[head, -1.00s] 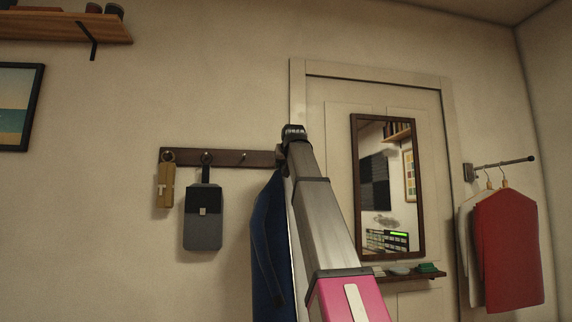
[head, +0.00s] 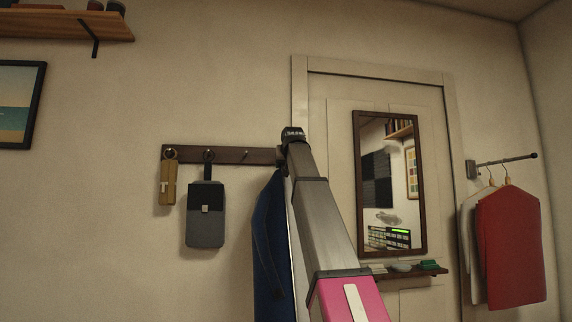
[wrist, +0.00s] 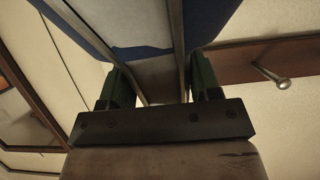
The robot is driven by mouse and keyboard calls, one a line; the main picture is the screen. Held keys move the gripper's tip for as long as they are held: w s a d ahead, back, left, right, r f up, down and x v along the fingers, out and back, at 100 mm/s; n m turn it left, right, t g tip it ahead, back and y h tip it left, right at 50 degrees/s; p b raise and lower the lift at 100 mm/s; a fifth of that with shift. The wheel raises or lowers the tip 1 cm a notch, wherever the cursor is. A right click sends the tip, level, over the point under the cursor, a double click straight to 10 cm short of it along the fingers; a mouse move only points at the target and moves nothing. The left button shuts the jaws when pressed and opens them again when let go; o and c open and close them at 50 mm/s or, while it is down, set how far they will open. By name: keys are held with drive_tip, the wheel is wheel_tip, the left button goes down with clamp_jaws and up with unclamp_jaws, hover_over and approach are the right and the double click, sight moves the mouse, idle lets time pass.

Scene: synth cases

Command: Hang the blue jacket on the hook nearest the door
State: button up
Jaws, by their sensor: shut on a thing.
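The blue jacket (head: 268,250) hangs down beside and behind my arm in the head view, its top level with the rack's right end. My gripper (wrist: 160,78) is shut on the jacket (wrist: 92,42); blue cloth and a pale part show between and beyond its green fingers in the wrist view. The brown hook rack (head: 226,155) is on the wall left of the door (head: 340,110). My arm and the jacket hide the rack's door-side end, so I cannot tell whether the jacket touches a hook.
A tan item (head: 168,185) and a grey bag (head: 205,215) hang on the left hooks. A mirror (head: 358,180) with a small ledge (head: 436,271) is right of my arm. A red garment (head: 510,250) hangs on a rail farther right. A shelf (head: 60,28) is at upper left.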

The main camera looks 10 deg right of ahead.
drive_tip(key=shift+w, duration=1.1)
drive_tip(key=shift+w+f, duration=0.55)
drive_tip(key=shift+w, duration=0.15)
